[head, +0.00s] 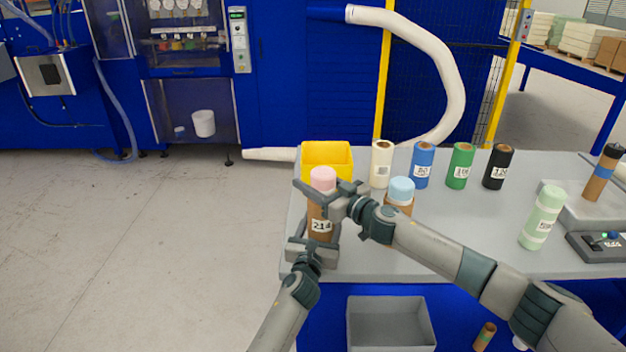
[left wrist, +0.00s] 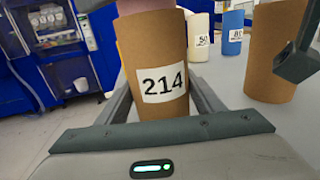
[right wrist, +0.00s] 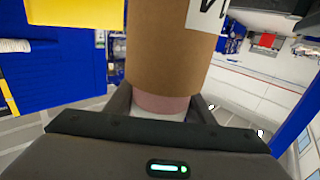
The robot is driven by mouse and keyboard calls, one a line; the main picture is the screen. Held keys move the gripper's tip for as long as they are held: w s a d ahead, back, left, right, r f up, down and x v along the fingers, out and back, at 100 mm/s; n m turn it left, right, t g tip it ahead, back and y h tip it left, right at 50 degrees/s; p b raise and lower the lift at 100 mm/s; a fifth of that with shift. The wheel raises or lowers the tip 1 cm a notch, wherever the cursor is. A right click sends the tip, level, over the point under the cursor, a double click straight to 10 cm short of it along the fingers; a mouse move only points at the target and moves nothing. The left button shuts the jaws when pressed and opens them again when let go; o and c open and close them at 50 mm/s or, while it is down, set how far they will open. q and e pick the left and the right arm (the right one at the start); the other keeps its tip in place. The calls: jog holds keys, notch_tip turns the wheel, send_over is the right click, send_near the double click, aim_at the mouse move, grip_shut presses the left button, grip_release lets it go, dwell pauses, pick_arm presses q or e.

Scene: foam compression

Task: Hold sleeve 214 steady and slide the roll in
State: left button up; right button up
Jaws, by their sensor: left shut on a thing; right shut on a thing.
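Sleeve 214 (head: 321,228) is a brown cardboard tube with a white label, upright near the table's left end. My left gripper (head: 316,246) is shut on its lower part; the label faces the left wrist view (left wrist: 162,84). The pink roll (head: 323,175) stands upright in line with the sleeve's top. My right gripper (head: 325,193) is shut on the roll just above the sleeve. In the right wrist view, upside down, the pink roll (right wrist: 162,103) meets the sleeve (right wrist: 170,50); how deep it goes is hidden.
A brown sleeve with a light blue roll (head: 401,188) stands close to the right, behind my right wrist. A yellow bin (head: 327,152) is behind. White (head: 382,165), blue (head: 422,165), green (head: 460,166) and black (head: 498,167) rolls line the back. A pale green roll (head: 542,217) stands right.

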aim_at(332, 188)
jog(key=shift+f, duration=0.2)
jog(key=shift+f, duration=0.35)
jog(key=shift+f, duration=0.3)
jog(key=o, duration=1.4)
jog(key=shift+f, duration=0.1)
jog(key=shift+s+d, duration=0.1)
jog(key=shift+s+d+r, duration=0.25)
jog(key=shift+r, duration=0.05)
jog(key=shift+s+d+r, duration=0.45)
jog(key=shift+s+d, duration=0.25)
jog(key=shift+s+d+r, duration=0.4)
jog(key=shift+s+d, duration=0.3)
jog(key=shift+s, duration=0.05)
jog(key=shift+s+d+r, duration=0.45)
jog(key=shift+s+d, duration=0.25)
